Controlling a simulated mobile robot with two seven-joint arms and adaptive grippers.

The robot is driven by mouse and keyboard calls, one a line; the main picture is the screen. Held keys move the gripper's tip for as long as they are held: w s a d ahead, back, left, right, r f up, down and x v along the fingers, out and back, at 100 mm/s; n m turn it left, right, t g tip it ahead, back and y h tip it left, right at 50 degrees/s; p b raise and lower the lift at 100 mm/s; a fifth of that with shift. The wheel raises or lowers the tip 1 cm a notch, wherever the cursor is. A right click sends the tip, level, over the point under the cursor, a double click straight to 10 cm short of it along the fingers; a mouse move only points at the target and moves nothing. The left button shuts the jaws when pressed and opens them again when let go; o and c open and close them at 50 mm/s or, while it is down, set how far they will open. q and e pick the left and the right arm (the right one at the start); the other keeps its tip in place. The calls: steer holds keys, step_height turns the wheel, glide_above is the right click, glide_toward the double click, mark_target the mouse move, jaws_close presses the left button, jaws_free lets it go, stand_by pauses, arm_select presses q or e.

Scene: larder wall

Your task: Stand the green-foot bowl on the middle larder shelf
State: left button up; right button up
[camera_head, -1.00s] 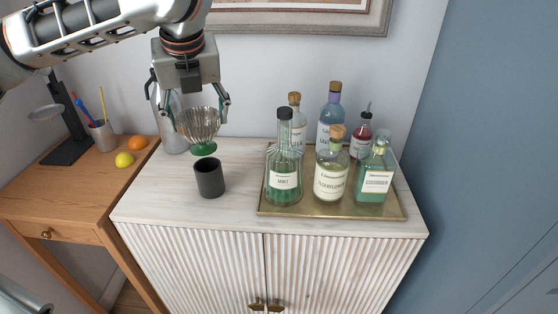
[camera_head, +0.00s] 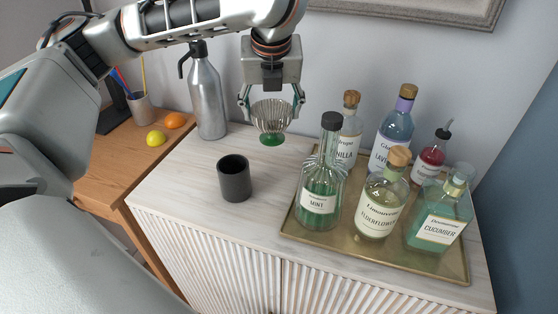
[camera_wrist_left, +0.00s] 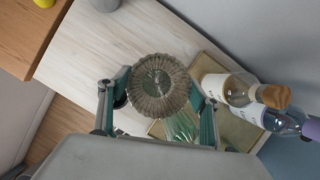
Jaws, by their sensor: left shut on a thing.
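The green-foot bowl (camera_head: 271,116) is a ribbed clear glass bowl with a green foot. My left gripper (camera_head: 271,106) is shut on it, one finger on each side of the rim. It is held upright above the back of the white cabinet top. In the left wrist view, the bowl (camera_wrist_left: 159,84) shows from above between the two fingers of the left gripper (camera_wrist_left: 158,98). The middle larder shelf is in neither view. My right gripper is out of view.
A brass tray (camera_head: 372,254) with several bottles, including the mint bottle (camera_head: 320,185), stands to the right. A dark cup (camera_head: 234,179) stands in front of the bowl. A silver siphon (camera_head: 208,97) stands behind left. A wooden desk (camera_head: 95,183) with fruit adjoins the cabinet (camera_head: 190,180).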

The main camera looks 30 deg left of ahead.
mark_target(273, 140)
arm_select(q)
step_height(273, 140, down, 5)
steer(key=shift+f+b, duration=0.1)
steer(key=shift+b, duration=0.7)
step_height(273, 140, down, 2)
steer(key=shift+f+b, duration=0.25)
steer(key=shift+b, duration=0.3)
steer(key=shift+w+f, duration=0.1)
steer(key=shift+f, duration=0.25)
step_height(273, 140, down, 4)
steer(key=shift+f+b, duration=0.15)
steer(key=shift+b, duration=1.05)
steer(key=shift+c, duration=0.5)
steer(key=shift+r, duration=0.2)
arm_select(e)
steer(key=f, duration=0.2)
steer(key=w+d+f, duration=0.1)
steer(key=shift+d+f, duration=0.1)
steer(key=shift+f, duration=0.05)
arm_select(q)
steer(key=o, duration=1.3)
steer(key=shift+f, duration=0.15)
steer(key=shift+o, duration=0.2)
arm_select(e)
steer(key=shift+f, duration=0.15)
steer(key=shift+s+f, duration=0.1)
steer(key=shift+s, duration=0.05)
